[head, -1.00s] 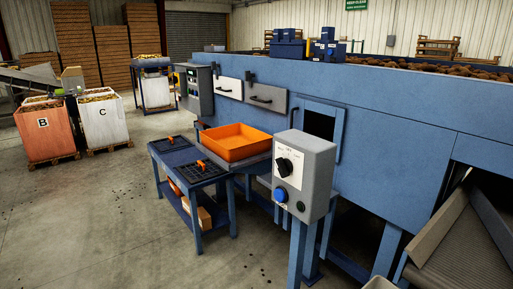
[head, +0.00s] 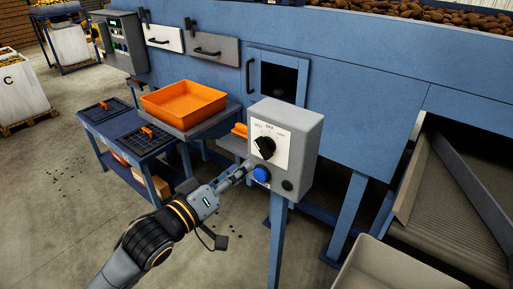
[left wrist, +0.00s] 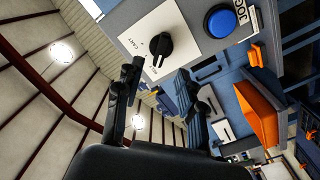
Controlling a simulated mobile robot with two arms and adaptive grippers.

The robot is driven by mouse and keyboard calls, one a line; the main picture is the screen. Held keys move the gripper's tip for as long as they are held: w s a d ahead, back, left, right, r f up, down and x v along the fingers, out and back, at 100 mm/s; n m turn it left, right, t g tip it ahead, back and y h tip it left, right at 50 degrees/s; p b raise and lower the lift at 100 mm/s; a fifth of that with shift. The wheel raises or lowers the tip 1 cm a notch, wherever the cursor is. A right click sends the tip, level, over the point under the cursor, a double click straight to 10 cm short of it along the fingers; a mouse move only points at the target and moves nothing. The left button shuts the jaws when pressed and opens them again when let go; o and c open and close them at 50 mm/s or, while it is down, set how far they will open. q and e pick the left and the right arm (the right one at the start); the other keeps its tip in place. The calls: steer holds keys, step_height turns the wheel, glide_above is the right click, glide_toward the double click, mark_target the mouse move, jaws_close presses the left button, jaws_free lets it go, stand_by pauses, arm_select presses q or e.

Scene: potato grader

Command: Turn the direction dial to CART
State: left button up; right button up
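The black direction dial (head: 264,147) sits on a white label plate on the front of the grey control box (head: 302,141). CART is printed at the plate's upper right in the head view; the knob's bar seems to slant to the upper left, away from CART. The dial also shows in the left wrist view (left wrist: 161,47). My left gripper (head: 246,169) is just left of and below the dial, close to the blue button (head: 261,174). In the left wrist view its two fingers (left wrist: 168,98) stand apart with nothing between them. My right gripper is not in view.
A dark round knob (head: 287,185) sits low on the box. An orange tray (head: 184,119) and a blue table (head: 95,128) stand to the left. A small orange thing (head: 240,130) is behind the box's left edge. A pale bin (head: 365,270) is at lower right.

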mark_target(260, 151)
arm_select(q)
steer(key=p+x, duration=0.1)
steer(key=x, duration=0.5)
steer(key=shift+w+p, duration=0.3)
steer(key=shift+w, duration=0.05)
steer(key=shift+w+d, duration=0.45)
steer(key=shift+w, duration=0.05)
steer(key=shift+w+d, duration=0.1)
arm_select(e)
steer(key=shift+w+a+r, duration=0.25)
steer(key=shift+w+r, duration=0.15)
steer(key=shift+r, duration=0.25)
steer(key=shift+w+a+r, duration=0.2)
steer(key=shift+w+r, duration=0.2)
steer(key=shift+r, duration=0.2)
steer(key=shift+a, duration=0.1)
arm_select(q)
steer(key=c, duration=0.7)
jaws_close()
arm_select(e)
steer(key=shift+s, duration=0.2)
